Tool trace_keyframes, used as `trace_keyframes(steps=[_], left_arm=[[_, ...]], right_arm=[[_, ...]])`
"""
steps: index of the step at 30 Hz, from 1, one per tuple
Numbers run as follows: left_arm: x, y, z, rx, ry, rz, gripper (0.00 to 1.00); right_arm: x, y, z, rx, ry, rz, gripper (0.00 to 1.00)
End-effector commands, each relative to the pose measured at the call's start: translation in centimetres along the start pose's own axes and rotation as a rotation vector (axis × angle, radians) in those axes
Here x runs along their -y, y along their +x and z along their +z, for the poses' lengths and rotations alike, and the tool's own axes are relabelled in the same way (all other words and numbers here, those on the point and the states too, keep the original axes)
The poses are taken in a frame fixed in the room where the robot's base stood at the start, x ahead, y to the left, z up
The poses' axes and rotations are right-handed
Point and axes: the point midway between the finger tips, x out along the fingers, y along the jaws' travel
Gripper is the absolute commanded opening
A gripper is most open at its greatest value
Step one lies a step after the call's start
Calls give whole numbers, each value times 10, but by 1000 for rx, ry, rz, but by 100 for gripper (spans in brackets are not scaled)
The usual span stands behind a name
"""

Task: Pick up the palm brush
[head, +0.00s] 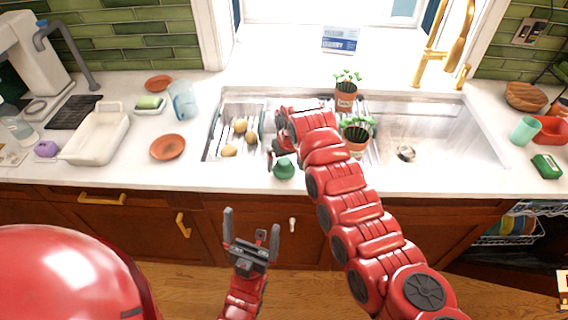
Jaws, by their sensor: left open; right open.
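The palm brush appears to be the small green round-topped object (284,169) on the counter's front edge, before the sink. My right arm reaches over the sink, and its gripper (284,156) points down just behind and above the brush. Its fingers are partly hidden by my arm; I cannot tell whether they touch the brush. My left gripper (251,223) is open and empty, low in front of the cabinets, with its fingers pointing up.
The sink (440,135) holds a rack with several potatoes (240,125) on the left. Potted plants (345,98) stand by my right arm. The counter left of the brush is clear.

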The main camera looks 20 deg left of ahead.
Motion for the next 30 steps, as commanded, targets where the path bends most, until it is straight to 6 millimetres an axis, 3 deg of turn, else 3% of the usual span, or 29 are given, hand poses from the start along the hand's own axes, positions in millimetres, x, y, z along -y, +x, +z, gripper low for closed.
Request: trace_keyframes(steps=[7, 15, 27, 30], left_arm=[[0, 5, -1, 1, 0, 0, 100], [0, 4, -1, 1, 0, 0, 100], [0, 4, -1, 1, 0, 0, 100], [0, 4, 0, 1, 0, 0, 100]], right_arm=[[0, 14, -1, -2, -1, 1, 100], [0, 17, -1, -3, -1, 0, 100], [0, 17, -1, -3, 0, 1, 30], [0, 17, -1, -3, -1, 1, 27]])
